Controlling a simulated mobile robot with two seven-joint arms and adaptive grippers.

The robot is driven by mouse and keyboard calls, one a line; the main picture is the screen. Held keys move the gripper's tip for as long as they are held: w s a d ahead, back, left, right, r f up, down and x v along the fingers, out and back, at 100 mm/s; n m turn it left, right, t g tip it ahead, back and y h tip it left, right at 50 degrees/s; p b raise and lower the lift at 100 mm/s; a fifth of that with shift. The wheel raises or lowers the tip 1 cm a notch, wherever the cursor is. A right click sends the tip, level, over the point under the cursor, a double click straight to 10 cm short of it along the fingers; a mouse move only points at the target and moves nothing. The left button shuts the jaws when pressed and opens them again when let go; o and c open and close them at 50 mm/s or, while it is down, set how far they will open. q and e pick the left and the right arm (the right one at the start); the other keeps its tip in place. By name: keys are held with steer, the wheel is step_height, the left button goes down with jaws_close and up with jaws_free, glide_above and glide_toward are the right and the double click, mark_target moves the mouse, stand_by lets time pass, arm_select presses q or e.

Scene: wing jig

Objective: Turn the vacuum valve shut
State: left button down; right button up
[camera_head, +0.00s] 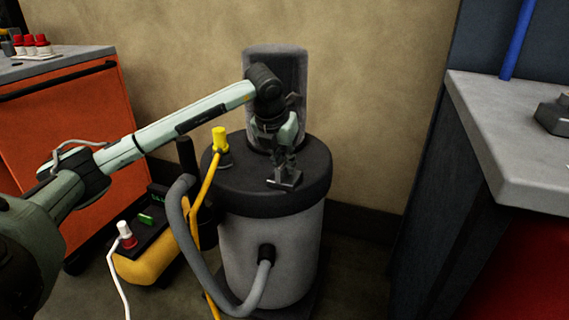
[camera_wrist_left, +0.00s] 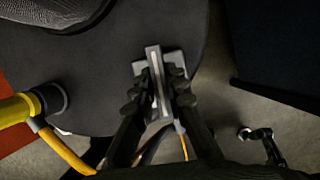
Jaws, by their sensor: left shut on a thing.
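The vacuum is a grey drum (camera_head: 245,248) with a dark round lid and a grey cylinder standing on top. The vacuum valve (camera_head: 287,180) is a small grey piece on the front of the lid. In the left wrist view the valve's flat bar handle (camera_wrist_left: 155,62) stands over a grey base on the dark lid. My left gripper (camera_head: 283,164) reaches down to it from above. In the left wrist view its fingers (camera_wrist_left: 158,92) are shut on the bar from both sides. The fingers hide part of the handle. My right gripper is not in view.
A grey hose (camera_head: 177,215) loops at the drum's front left. A yellow compressor (camera_head: 150,262) sits on the floor. An orange cabinet (camera_head: 65,130) is left, a grey bench (camera_head: 500,125) right.

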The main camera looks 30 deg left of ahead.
arm_select(q)
steer(key=shift+m, duration=0.6)
steer(key=shift+a+m+h, duration=0.1)
steer(key=shift+m+h, duration=0.5)
steer(key=shift+m, duration=0.6)
steer(key=shift+m+h, duration=0.5)
steer(key=shift+m, duration=0.5)
steer(key=m, duration=0.2)
steer(key=m+g+h+p, duration=0.1)
steer(key=m, duration=0.1)
steer(key=shift+r+h, duration=0.1)
steer(key=shift+h, duration=0.2)
steer(key=m, duration=0.2)
steer(key=m+g+h+p, duration=0.1)
steer(key=m, duration=0.2)
steer(key=shift+w+m+g, duration=0.1)
steer(key=shift+m+g, duration=0.2)
steer(key=shift+m+g+p, duration=0.3)
steer(key=shift+m+g, duration=0.1)
steer(key=shift+m, duration=0.6)
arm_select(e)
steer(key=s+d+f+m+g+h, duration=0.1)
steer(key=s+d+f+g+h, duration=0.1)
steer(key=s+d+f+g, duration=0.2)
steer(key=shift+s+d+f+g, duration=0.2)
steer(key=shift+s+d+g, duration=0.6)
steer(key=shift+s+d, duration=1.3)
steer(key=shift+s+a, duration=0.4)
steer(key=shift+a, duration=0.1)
